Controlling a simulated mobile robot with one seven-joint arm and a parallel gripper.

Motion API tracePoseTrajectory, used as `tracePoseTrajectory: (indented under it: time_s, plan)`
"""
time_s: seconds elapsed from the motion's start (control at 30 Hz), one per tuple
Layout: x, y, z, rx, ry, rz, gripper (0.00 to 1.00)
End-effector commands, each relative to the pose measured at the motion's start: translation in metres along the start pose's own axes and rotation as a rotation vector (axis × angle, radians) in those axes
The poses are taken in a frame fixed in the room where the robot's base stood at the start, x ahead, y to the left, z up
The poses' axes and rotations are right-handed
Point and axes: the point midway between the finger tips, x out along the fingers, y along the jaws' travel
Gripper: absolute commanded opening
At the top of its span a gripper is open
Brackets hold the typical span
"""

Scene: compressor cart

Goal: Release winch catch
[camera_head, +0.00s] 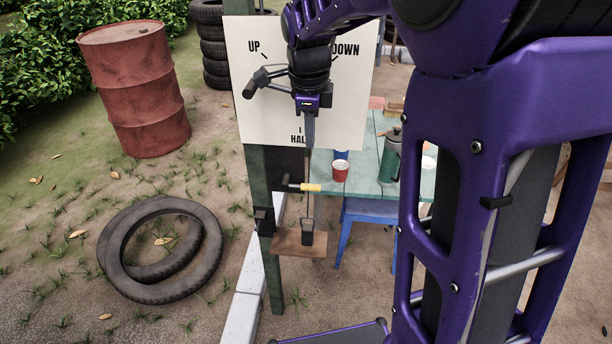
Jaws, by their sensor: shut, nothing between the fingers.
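A white sign board (350,120) on a green post (273,285) reads UP, DOWN and a partly hidden word starting HAL. A dark lever with a black grip (250,90) sticks out left in front of the board. Below the board, a yellow-tipped handle (311,187) sticks out right from the post. A small black fitting (263,221) sits lower on the post. I cannot tell which part is the winch catch. My gripper (309,145) points down in front of the board, shut and empty, above the yellow-tipped handle in the picture. My wrist hides the board's middle.
A thin line runs down to a black block (307,233) on a wooden platform (300,248). A green table (370,170) behind holds a red cup (340,171) and a green flask (390,155). A rusty barrel (135,90) and loose tyres (160,250) are at left.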

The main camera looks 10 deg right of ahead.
Motion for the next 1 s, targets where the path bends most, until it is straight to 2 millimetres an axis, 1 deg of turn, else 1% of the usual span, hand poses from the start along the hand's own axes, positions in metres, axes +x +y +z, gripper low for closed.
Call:
tracePoseTrajectory:
  time_s: [0.17,0.27,0.37,0.7,0.8,0.9,1.0]
  plan:
    - [0.001,0.0,0.0,-0.001,0.0,0.0,0.0]
    - [0.007,0.0,0.0,-0.001,0.0,0.002,0.0]
    - [0.021,0.001,0.0,-0.001,0.001,0.003,0.0]
    - [0.094,0.001,-0.001,-0.001,0.002,0.005,0.0]
    - [0.112,0.001,-0.001,-0.002,0.001,0.004,0.0]
    - [0.125,0.001,0.0,-0.002,0.0,0.003,0.0]
    - [0.134,0.0,0.0,-0.001,-0.001,0.0,0.0]
